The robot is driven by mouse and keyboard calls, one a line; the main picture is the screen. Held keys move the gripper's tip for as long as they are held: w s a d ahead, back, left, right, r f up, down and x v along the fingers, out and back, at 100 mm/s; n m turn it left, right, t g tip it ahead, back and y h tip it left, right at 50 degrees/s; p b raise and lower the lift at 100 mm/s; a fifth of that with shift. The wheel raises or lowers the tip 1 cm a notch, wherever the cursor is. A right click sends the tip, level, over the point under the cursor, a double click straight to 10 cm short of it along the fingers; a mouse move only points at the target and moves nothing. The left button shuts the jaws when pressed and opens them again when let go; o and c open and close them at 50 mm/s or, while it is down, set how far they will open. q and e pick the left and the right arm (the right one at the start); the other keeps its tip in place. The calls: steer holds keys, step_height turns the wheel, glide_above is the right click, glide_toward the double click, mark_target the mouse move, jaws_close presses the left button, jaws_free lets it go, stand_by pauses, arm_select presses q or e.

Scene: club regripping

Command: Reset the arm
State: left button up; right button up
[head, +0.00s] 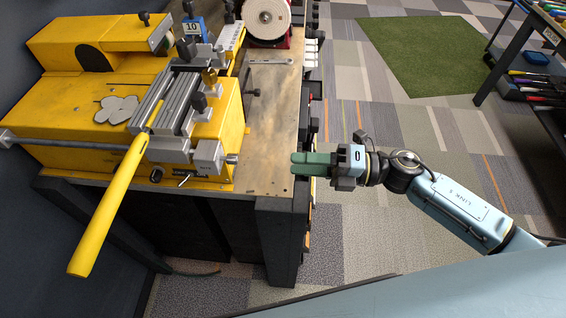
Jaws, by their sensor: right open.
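My right arm comes in from the right. My right gripper (312,164), with green fingers, hangs at the right front edge of the workbench (272,130). It is open and nothing shows in it. The grip end juts out over the front left of the bench, and the grey shaft (75,143) of a rod runs left from the machine. My right gripper is well apart from the club. My left gripper is not in view.
A tape roll (266,18) stands at the back of the bench and a wrench (271,61) lies near it. A dark rack (540,90) stands at the far right. Carpet floor between bench and rack is free, with a green mat (425,52) on it.

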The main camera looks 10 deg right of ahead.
steer(key=shift+s+d, duration=0.1)
steer(key=shift+d, duration=0.2)
steer(key=shift+r, duration=0.1)
